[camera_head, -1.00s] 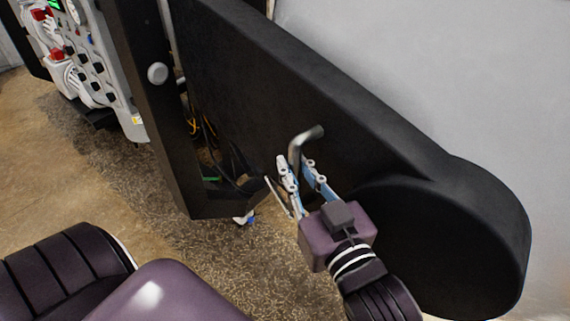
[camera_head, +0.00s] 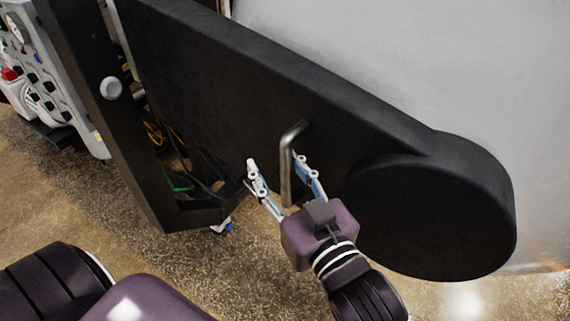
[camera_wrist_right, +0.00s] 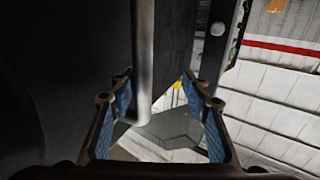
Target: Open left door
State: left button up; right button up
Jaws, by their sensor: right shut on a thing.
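The black door panel (camera_head: 230,95) fills the middle of the head view, with a large rounded end (camera_head: 440,215) at right. It stands at an angle, with an open gap showing cables at its left edge. A grey metal bar handle (camera_head: 287,170) sticks out from its face. My right gripper (camera_head: 282,172) is shut on this handle, one finger on each side. In the right wrist view the handle (camera_wrist_right: 143,65) runs down between the blue-padded fingers (camera_wrist_right: 165,95), nearer the left one. My left gripper is not in view.
A dark upright frame (camera_head: 110,130) with a round white knob (camera_head: 111,88) stands left of the door. Yellow and green cables (camera_head: 155,135) hang behind it. A control panel (camera_head: 45,80) is at far left. Speckled floor (camera_head: 255,255) lies clear below.

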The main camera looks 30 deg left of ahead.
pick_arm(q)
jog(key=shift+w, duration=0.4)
pick_arm(e)
jog(key=shift+s+a, duration=0.55)
jog(key=shift+a, duration=0.1)
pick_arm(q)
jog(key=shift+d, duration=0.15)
pick_arm(e)
jog(key=s+v, duration=0.1)
jog(key=v, duration=0.6)
jog(key=shift+a, duration=0.15)
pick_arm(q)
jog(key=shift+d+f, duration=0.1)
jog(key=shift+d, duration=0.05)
pick_arm(e)
jog(key=shift+s, duration=0.2)
